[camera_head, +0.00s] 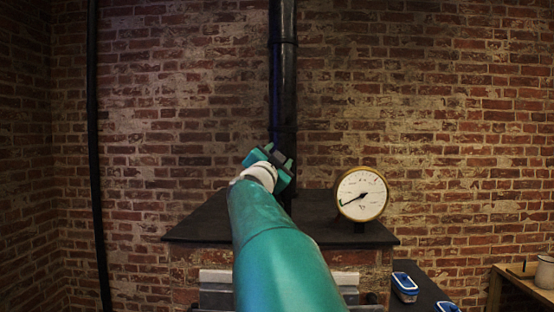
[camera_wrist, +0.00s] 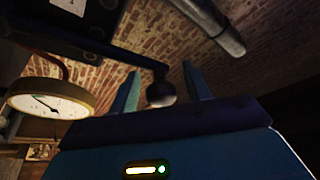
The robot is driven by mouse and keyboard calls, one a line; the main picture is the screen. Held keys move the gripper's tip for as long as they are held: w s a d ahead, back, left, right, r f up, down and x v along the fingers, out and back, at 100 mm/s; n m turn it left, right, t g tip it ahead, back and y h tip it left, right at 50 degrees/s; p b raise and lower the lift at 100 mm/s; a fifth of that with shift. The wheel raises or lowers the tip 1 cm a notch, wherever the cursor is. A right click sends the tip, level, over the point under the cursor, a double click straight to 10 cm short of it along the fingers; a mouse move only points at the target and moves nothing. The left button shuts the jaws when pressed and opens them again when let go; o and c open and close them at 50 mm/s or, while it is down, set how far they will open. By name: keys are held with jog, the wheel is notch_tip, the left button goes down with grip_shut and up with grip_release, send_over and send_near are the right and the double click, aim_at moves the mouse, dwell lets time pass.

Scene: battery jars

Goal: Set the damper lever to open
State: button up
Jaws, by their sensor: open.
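In the wrist view, a dark lever arm (camera_wrist: 135,57) ends in a pale, rounded knob (camera_wrist: 161,93). It looks like the damper lever. My gripper (camera_wrist: 165,78) is open, with one teal finger on each side of the knob; I cannot tell whether either touches it. A dark plate (camera_wrist: 62,22) with small white markings, too small to read, is at the upper left. In the head view my gripper (camera_head: 279,155) is in front of the black pipe (camera_head: 284,80), above the dark hood top. The lever is hidden there behind my gripper and arm.
A brass-rimmed gauge (camera_head: 361,194) stands on the dark hood top (camera_head: 210,229), right of my arm, and shows in the wrist view (camera_wrist: 52,104). Blue-lidded containers (camera_head: 405,286) sit on a dark surface at lower right. A wooden table (camera_head: 522,283) stands farther right.

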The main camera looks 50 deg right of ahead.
jog(key=v, duration=1.4)
jog(key=shift+d, duration=0.1)
jog(key=w+a+f+n+t+y, duration=0.3)
jog(key=a+n+t+y, duration=0.2)
jog(key=a, duration=0.2)
jog(key=w+a+f+n+t+y, duration=0.2)
jog(key=w+a+n+t+y, duration=0.2)
jog(key=a+n+y, duration=0.15)
jog(key=s+a+f+n+g+y, duration=0.1)
jog(key=a+f+n+g+y, duration=0.1)
jog(key=a+f+n+y, duration=0.8)
jog(key=s+a+f+g, duration=0.4)
jog(key=s+f, duration=0.4)
jog(key=f, duration=0.2)
jog(key=s+a+f+n+g, duration=0.1)
jog(key=s+a+f+g, duration=0.4)
jog(key=s+f, duration=0.4)
notch_tip(320, 180, down, 2)
jog(key=shift+a+f+h, duration=0.1)
jog(key=shift+a+h, duration=0.25)
jog(key=shift+a, duration=0.15)
